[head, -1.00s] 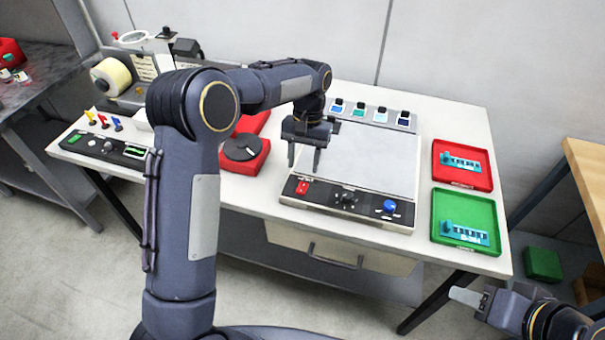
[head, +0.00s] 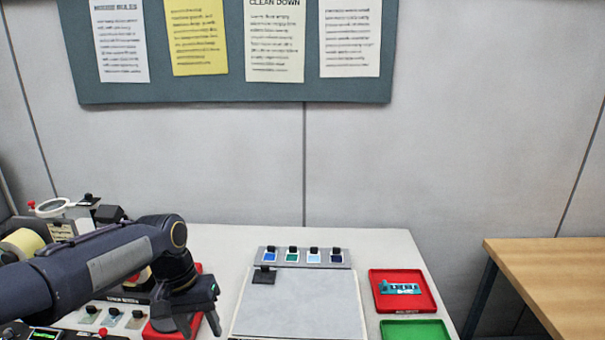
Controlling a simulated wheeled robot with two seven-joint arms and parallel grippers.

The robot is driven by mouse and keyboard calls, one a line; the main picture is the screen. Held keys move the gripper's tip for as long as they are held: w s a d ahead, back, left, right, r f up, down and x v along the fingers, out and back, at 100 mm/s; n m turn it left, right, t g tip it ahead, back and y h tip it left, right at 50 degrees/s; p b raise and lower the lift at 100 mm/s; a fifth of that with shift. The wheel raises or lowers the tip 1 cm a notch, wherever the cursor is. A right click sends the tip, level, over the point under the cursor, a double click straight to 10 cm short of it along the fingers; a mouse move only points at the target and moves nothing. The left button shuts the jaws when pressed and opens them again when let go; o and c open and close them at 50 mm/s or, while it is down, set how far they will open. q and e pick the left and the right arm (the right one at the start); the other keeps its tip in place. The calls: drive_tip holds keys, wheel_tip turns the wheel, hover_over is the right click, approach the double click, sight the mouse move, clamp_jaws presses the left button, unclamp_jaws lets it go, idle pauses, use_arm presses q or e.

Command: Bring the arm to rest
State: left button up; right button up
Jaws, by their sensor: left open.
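My left arm comes in from the left, low over the white table (head: 385,246). My left gripper (head: 203,326) is open and points down over the red block (head: 160,327) on the table, to the left of the grey panel (head: 305,300). Nothing shows between its fingers. Whether the fingers touch the red block I cannot tell. My right gripper is out of view.
A red tray (head: 431,288) and a green tray (head: 415,331) lie at the table's right. A strip of coloured tiles (head: 302,256) runs behind the panel. A wooden bench (head: 550,268) stands at right. A noticeboard (head: 235,93) hangs on the wall.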

use_arm(q)
drive_tip(key=s+f+n+t+h+b, duration=0.1)
drive_tip(key=s+t, duration=0.5)
drive_tip(key=s, duration=1.5)
drive_tip(key=shift+a+f+h, duration=0.2)
drive_tip(key=shift+f+h, duration=0.1)
drive_tip(key=shift+f, duration=0.05)
